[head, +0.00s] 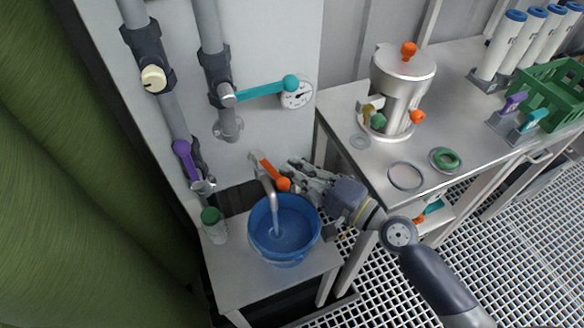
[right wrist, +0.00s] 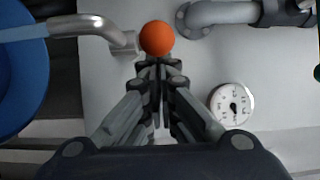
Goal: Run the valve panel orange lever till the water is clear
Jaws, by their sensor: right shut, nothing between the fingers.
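The orange lever (head: 270,172) sits on the valve panel (head: 271,68), low above the blue bucket (head: 254,240). Its round orange knob (right wrist: 157,38) shows in the right wrist view, just beyond my fingertips. A grey spout beside it pours a stream of water (head: 275,215) into the bucket, where the water looks blue. My right gripper (head: 296,172) is shut and empty, its fingertips at or very near the knob; it also shows in the right wrist view (right wrist: 157,62). Whether they touch the knob I cannot tell. My left gripper is not in view.
A teal lever (head: 262,89), a purple lever (head: 185,158), a cream knob (head: 153,78) and a gauge (head: 297,93) are on the panel. A green-capped jar (head: 213,225) stands left of the bucket. A steel vessel (head: 401,88) and rings stand on the right bench (head: 345,105).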

